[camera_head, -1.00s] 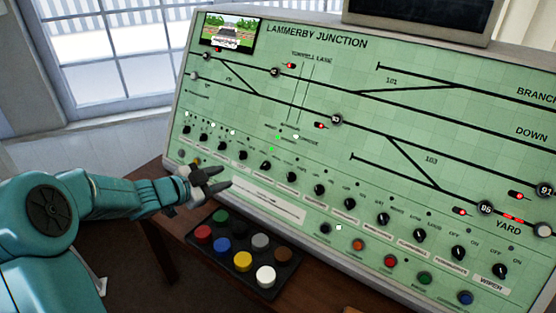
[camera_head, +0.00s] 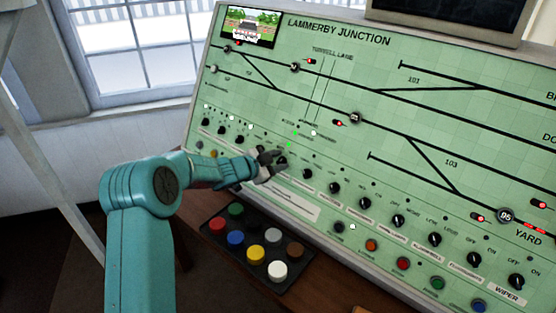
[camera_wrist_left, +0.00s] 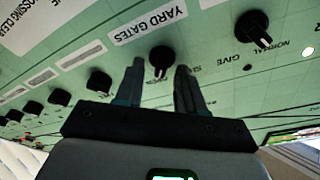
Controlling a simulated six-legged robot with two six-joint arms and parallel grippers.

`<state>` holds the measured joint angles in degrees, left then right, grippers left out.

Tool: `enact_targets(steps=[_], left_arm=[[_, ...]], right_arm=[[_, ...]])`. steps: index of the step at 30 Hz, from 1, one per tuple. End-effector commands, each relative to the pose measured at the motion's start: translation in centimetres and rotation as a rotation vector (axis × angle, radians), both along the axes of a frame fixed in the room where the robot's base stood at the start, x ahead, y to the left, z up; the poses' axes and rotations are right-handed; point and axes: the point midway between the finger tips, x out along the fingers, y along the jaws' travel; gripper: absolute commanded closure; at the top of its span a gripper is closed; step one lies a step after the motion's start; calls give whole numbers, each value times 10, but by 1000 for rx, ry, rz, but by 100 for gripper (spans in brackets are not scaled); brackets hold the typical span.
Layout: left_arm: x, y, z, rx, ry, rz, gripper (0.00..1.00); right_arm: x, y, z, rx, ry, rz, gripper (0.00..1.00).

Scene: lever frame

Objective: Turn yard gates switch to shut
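The yard gates switch (camera_wrist_left: 161,58) is a black rotary knob below a white label (camera_wrist_left: 150,25) reading YARD GATES in the left wrist view, where the lettering appears upside down. My left gripper (camera_wrist_left: 160,70) is open, with one finger on each side of this knob. The fingertips look apart from it, with a narrow gap on both sides. In the head view, my left gripper (camera_head: 272,162) is at the knob row of the green panel (camera_head: 330,80) and largely hides the switch there. The position words beside the knob are partly covered by a finger. My right gripper is not in view.
Similar knobs stand close on both sides, such as one marked NORMAL (camera_wrist_left: 252,24) and another black knob (camera_wrist_left: 99,81). A black tray (camera_head: 222,248) of coloured round pieces lies on the desk below. Coloured buttons (camera_head: 403,263) line the panel's lower edge.

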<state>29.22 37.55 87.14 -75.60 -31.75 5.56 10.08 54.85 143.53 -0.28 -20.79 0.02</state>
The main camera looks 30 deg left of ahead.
Motion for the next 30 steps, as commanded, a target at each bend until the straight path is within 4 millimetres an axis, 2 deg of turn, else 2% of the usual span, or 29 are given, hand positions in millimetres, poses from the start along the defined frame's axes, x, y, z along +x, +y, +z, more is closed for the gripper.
enact_targets(steps=[9, 11, 12, 13, 23, 30], left_arm=[[4, -1, -1, 0, 0, 0, 62], [4, -1, -1, 0, 0, 0, 81], [4, -1, -1, 0, 0, 0, 94], [4, -1, -1, 0, 0, 0, 99], [4, -1, -1, -26, 2, 12, 99], [4, -1, 1, -138, 12, 72, 99]], right_arm=[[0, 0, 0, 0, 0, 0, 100], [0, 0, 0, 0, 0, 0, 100], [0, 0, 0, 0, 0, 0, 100], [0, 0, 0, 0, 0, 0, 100], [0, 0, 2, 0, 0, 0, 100], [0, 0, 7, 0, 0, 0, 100]])
